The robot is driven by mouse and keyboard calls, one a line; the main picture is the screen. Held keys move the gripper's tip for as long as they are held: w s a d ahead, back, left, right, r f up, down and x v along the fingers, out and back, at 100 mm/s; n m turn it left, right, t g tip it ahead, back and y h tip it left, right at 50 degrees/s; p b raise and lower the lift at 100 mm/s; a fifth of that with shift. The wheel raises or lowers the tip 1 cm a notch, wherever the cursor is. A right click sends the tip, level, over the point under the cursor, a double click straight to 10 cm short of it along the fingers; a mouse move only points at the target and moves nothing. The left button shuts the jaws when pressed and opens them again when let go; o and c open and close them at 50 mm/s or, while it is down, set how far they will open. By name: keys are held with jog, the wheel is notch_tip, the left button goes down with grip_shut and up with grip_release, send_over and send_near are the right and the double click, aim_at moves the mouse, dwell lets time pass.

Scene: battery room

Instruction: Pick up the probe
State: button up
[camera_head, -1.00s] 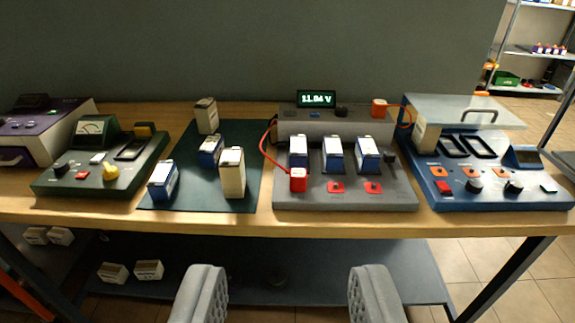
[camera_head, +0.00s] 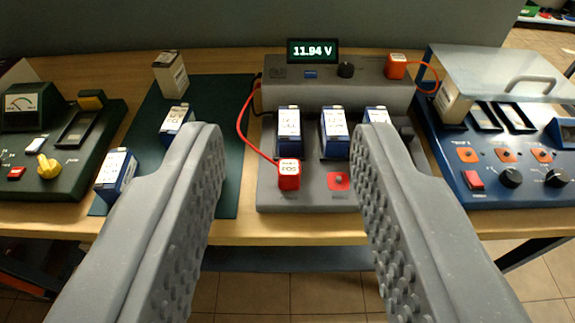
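A red probe block (camera_head: 289,174) with a white label on top stands at the front left of the grey tester (camera_head: 300,203). A red cable runs from it to the tester's raised back part. A second, orange-red block (camera_head: 396,66) sits on the back part at the right, also with a red cable. The display (camera_head: 312,50) reads 11.94 V. My gripper (camera_head: 283,142) is open and empty, its two grey fingers wide apart. The probe shows between the fingers in the picture; nothing touches it. The right finger hides part of the tester's front right.
Blue-and-white batteries (camera_head: 289,131) stand in the tester just behind the probe. A green mat (camera_head: 232,195) at left holds more batteries and a cream one (camera_head: 171,75). A blue device (camera_head: 500,192) with a clear lid stands at right, a green device (camera_head: 45,187) at far left.

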aim_at(289, 164)
jog(key=o, duration=0.3)
jog(key=shift+o, duration=1.3)
jog(key=shift+w+f, duration=0.25)
jog(key=shift+w, duration=0.1)
jog(key=w+f+g+p, duration=0.1)
jog(key=w+f+p, duration=0.5)
jog(key=w+f, duration=0.6)
notch_tip(289, 164, down, 15)
jog(key=w+g+p, duration=0.1)
jog(key=w+p, duration=0.1)
jog(key=p, duration=0.2)
jog(key=x, duration=0.2)
jog(key=b+x, duration=0.1)
jog(key=x, duration=0.4)
jog(key=shift+w+d+f+b, duration=0.3)
jog(key=shift+b, duration=0.1)
jog(key=shift+b+x, duration=1.05)
jog(key=shift+x, duration=1.85)
